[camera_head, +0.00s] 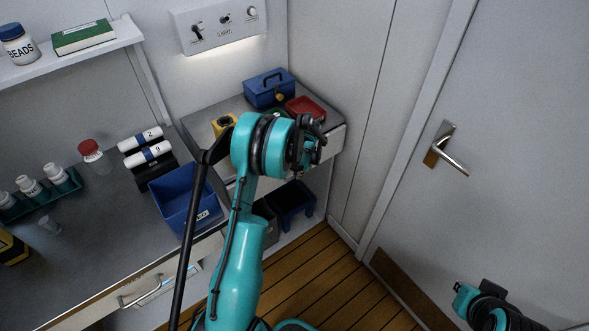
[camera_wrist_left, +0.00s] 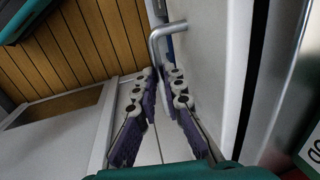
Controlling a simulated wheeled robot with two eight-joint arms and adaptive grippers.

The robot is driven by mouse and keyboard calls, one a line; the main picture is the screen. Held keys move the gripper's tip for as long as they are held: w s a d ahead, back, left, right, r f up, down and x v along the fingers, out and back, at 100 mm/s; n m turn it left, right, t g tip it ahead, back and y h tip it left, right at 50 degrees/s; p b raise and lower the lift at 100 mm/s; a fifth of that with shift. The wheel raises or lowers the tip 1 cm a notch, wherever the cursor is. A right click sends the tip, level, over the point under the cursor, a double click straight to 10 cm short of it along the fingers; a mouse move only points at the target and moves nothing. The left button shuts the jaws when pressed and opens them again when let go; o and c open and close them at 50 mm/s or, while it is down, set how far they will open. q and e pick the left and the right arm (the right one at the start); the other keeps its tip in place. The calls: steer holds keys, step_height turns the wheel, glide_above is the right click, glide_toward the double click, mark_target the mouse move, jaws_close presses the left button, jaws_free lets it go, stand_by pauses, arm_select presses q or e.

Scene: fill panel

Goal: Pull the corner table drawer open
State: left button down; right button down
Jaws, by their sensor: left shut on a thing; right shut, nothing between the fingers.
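The corner table (camera_head: 215,108) stands in the back corner, with its pale drawer front (camera_head: 332,146) partly behind my left arm. My left gripper (camera_head: 312,145) is at this drawer front. In the left wrist view a bent metal handle (camera_wrist_left: 165,30) stands out from the pale drawer front (camera_wrist_left: 215,60). The purple-padded fingers of my left gripper (camera_wrist_left: 163,78) are closed on the handle. The head view hides most of this grip. I cannot tell how far the drawer is out. My right gripper (camera_head: 488,312) is low at the right, shut and empty, its fingers hardly visible.
A blue box (camera_head: 268,88) and a red tray (camera_head: 305,109) are on the corner table. A blue bin (camera_head: 187,196) stands on the left bench, which has its own handle (camera_head: 140,293). A door with a lever (camera_head: 446,150) is at right. Wooden floor lies between.

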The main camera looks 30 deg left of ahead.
arm_select(q)
steer(key=s+d+b, duration=0.1)
steer(key=s+d, duration=0.4)
steer(key=d, duration=0.7)
steer(key=s+d+b, duration=0.1)
steer(key=s+d, duration=0.4)
steer(key=d, duration=0.7)
steer(key=shift+s+d+b, duration=0.15)
steer(key=shift+d+b, duration=0.1)
steer(key=shift+b, duration=0.05)
steer(key=shift+f, duration=0.15)
steer(key=c, duration=1.8)
jaws_free()
steer(key=shift+d, duration=0.1)
steer(key=shift+o, duration=1)
steer(key=shift+s+d, duration=0.1)
steer(key=shift+d, duration=0.25)
steer(key=shift+a, duration=0.15)
steer(key=shift+r, duration=0.2)
